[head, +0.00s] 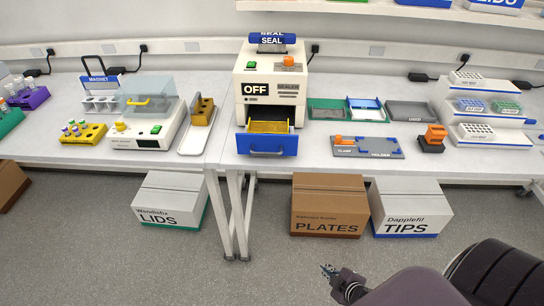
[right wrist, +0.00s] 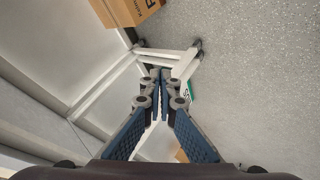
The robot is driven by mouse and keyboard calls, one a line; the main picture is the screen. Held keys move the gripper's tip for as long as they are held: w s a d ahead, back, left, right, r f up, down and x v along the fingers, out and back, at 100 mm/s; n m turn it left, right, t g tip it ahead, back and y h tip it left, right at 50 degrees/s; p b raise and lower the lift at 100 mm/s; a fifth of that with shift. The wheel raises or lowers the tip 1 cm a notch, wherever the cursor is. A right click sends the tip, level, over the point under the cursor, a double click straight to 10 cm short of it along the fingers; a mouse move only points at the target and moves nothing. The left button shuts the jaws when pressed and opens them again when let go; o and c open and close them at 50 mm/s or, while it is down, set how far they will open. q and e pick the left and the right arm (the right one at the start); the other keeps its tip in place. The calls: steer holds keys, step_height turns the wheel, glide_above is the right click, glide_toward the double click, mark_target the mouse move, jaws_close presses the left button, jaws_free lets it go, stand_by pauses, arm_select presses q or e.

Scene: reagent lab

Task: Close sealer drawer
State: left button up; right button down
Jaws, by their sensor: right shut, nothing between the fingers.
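The sealer (head: 270,85) stands on the bench in the middle of the head view, a white box with an "OFF" label. Its drawer (head: 267,144), with a blue front and a yellow tray inside, sticks out towards me over the bench's front part. My right gripper (head: 328,270) is low at the bottom right of the head view, in front of the bench and well away from the drawer. In the right wrist view its fingers (right wrist: 160,78) meet at the tips and hold nothing. My left gripper is not in view.
Boxes of lids (head: 170,201), plates (head: 328,204) and tips (head: 408,206) stand on the floor beneath the bench. The floor in front is clear.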

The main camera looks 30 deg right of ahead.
steer(key=w+r+n+t+y, duration=0.15)
steer(key=w+r, duration=0.25)
steer(key=r, duration=0.4)
steer(key=w+r+n+t, duration=0.2)
steer(key=w+r+n, duration=0.15)
steer(key=r, duration=0.45)
steer(key=n+t+y+p, duration=0.2)
steer(key=n+t+y, duration=0.15)
steer(key=n, duration=0.25)
glide_toward(260, 154)
steer(key=shift+g, duration=0.4)
steer(key=p+x, duration=0.2)
steer(key=x, duration=0.2)
steer(key=shift+w+r+p, duration=0.2)
steer(key=shift+w+p, duration=0.1)
steer(key=shift+p, duration=0.1)
steer(key=shift+w+d+f, duration=0.15)
steer(key=shift+w+d, duration=0.1)
steer(key=shift+w, duration=0.15)
